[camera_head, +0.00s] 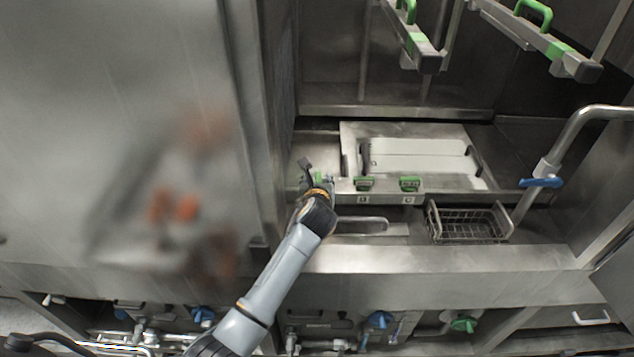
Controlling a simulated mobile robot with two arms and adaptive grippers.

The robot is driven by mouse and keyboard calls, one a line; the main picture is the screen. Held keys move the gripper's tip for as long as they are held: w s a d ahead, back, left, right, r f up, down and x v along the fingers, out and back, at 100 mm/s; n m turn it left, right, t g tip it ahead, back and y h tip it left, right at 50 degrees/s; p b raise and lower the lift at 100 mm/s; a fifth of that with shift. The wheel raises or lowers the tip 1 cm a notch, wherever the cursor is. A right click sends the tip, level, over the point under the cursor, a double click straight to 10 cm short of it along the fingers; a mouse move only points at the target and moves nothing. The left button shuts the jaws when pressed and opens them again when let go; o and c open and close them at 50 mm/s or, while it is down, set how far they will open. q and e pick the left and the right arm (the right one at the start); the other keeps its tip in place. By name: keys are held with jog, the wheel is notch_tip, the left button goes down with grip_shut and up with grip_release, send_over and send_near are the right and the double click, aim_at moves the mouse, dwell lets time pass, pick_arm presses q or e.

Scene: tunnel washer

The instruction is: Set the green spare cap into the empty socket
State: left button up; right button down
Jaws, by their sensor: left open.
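My left gripper (317,176) reaches in from below to the left end of a steel ledge. It is open. A small green piece (320,177) shows at its fingers; I cannot tell whether it is the spare cap, or whether the fingers touch it. I cannot make out the empty socket; my gripper covers part of the ledge. My right gripper is not in view.
A curved pipe with a blue valve handle (540,182) stands farther right. Two bars with green handles (534,14) are overhead. A tall steel panel (120,120) closes off the left. A white lid (420,155) lies behind the caps.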

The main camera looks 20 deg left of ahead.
pick_arm(q)
jog(key=v, duration=1.2)
jog(key=shift+f, duration=0.1)
